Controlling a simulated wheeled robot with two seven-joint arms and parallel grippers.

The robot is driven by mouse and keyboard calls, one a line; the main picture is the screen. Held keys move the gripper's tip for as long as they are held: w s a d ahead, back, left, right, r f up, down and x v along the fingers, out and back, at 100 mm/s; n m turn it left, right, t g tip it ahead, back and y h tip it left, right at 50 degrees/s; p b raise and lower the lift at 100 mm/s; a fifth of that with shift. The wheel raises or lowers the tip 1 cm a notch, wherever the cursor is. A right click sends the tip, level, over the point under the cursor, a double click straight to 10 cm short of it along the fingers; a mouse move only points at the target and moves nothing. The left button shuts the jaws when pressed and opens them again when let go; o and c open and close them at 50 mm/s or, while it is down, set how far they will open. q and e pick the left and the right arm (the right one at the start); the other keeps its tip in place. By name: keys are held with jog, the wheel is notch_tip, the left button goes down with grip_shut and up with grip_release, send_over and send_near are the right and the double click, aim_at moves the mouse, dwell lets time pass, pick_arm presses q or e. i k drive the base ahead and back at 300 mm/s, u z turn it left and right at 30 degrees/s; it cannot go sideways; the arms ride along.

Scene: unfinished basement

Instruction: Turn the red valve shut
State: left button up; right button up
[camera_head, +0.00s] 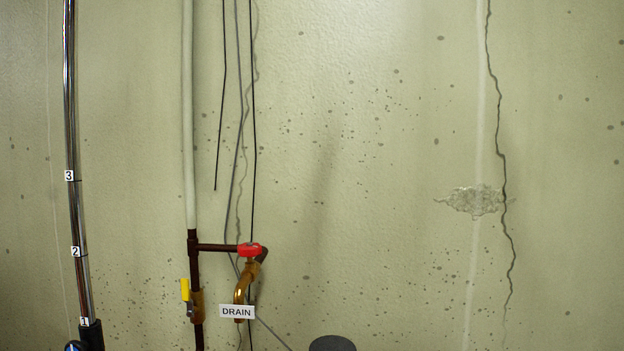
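The red valve handle (250,250) sits on a small brass tap (242,290) at the end of a short dark side pipe (218,247). Neither of my grippers shows in the head view.
A pale vertical pipe (189,120) carries the side pipe and, below it, a yellow-handled valve (186,290). A chrome pole (73,200) numbered 1 to 3 stands left. Loose wires (253,130) hang behind. A dark round top (332,344) shows at bottom. The cracked wall (400,150) is otherwise bare.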

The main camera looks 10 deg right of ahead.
aim_at(250, 250)
jog(key=z, duration=1.35)
jog(key=k, duration=1)
jog(key=u, duration=0.9)
